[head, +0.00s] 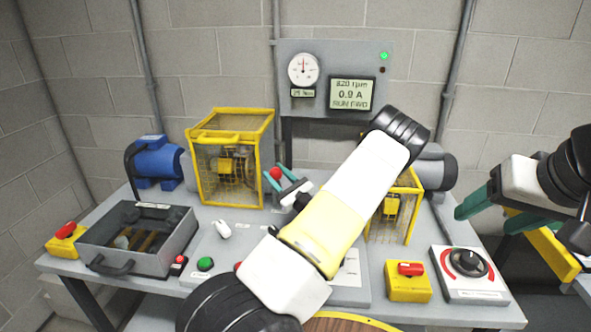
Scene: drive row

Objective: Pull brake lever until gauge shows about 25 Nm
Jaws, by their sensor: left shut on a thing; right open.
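My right gripper (490,212) is open and empty at the right, above the bench's right end.
The display (352,93) reads about 820 rpm, 0.9 A, RUN FWD; a green lamp (384,56) is lit. A yellow cage (230,135), blue motor (157,163), grey drawer tray (138,240), yellow switch boxes and a dial box (468,270) stand around. My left arm hides the bench's middle.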

